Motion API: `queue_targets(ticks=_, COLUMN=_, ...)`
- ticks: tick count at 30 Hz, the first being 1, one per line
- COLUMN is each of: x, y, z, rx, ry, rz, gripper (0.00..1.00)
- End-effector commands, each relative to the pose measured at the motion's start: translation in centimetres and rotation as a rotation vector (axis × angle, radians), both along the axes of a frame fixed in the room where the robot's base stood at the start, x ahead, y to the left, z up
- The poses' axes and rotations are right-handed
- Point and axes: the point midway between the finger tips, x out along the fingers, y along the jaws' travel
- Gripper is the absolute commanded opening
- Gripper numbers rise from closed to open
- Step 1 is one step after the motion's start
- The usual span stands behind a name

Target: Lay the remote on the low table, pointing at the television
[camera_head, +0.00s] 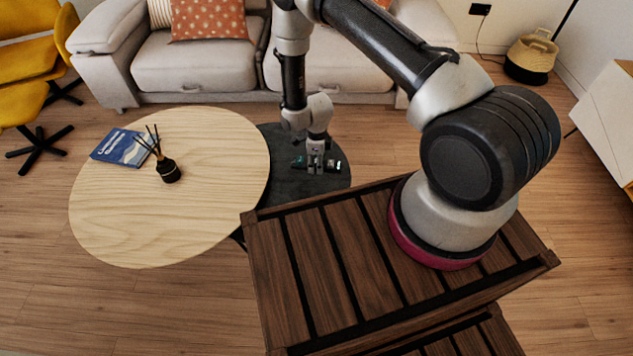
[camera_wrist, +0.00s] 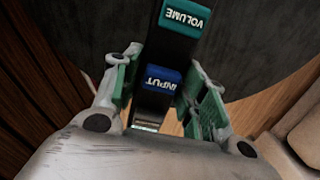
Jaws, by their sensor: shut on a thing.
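The remote (camera_wrist: 152,100) is a dark bar with a teal VOLUME button and a blue INPUT button. In the wrist view it runs up between the green pads of my gripper (camera_wrist: 163,95), which is shut on it. In the head view my gripper (camera_head: 316,165) is over the dark round top of the low table (camera_head: 290,189), with little of the remote showing. I cannot tell the height of the gap below the remote. The light wood oval top (camera_head: 190,220) of the low table is to the left. No television is in view.
On the wood top are a blue book (camera_head: 122,147) and a black reed diffuser (camera_head: 168,170). A grey sofa (camera_head: 190,65) stands behind. A white cabinet (camera_head: 606,115) and a basket (camera_head: 531,57) are at the right. The middle of the wood top is clear.

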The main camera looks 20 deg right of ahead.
Motion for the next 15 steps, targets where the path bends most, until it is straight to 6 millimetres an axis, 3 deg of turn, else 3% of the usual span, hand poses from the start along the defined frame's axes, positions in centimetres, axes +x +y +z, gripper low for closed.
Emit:
queue_targets(ticks=6, x=-0.1, y=0.0, z=-4.1, rx=0.0, ry=0.002, rz=-0.005, gripper=0.14)
queue_targets(ticks=15, x=-0.2, y=0.0, z=-7.4, rx=-0.001, ry=0.004, rz=-0.004, gripper=0.14)
